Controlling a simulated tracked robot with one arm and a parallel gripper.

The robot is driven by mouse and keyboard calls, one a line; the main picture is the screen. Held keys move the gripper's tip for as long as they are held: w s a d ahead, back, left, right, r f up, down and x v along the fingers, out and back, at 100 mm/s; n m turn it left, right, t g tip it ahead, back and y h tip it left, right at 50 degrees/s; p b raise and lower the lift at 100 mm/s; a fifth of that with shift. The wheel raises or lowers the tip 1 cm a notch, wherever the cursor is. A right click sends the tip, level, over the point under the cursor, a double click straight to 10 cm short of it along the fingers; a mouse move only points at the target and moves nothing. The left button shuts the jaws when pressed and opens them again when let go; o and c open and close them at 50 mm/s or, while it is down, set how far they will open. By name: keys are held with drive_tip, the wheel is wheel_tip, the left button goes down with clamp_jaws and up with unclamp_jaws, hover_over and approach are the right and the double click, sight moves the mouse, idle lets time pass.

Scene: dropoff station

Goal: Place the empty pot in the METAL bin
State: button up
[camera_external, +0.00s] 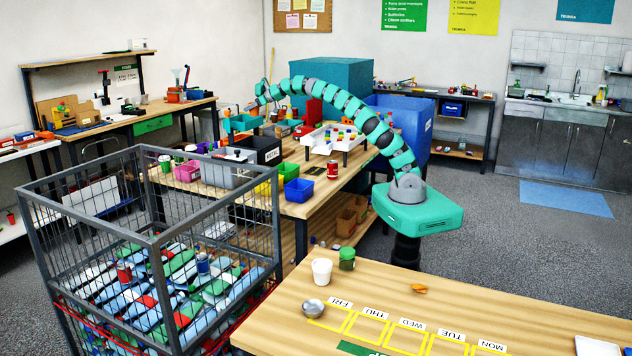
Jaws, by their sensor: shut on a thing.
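My arm arches from its base over the middle table to the left. My gripper (250,106) is small and dark at the arm's far end, above the back left of that table. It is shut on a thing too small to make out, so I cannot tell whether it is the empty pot. A black bin (256,143) with a white label that seems to read METAL stands on the table below and to the right of my gripper. A small round silver pot or bowl (312,307) sits on the near table, and I cannot see clearly into it.
A white tray (320,143) of coloured pieces and a red can (333,168) stand to the right. A tall wire cage (150,235) fills the left foreground.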

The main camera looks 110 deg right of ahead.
wheel_tip(320, 180, down, 20)
drive_tip(key=b, duration=0.1)
idle(0.7)
drive_tip(key=shift+a+f+b, duration=0.1)
drive_tip(key=shift+f+b, duration=0.6)
drive_tip(key=shift+b, duration=0.4)
drive_tip(key=o, duration=1)
drive_tip(key=shift+o, duration=0.2)
drive_tip(key=shift+r, duration=0.1)
drive_tip(key=p+v, duration=0.3)
drive_tip(key=v, duration=0.9)
drive_tip(key=shift+r, duration=0.55)
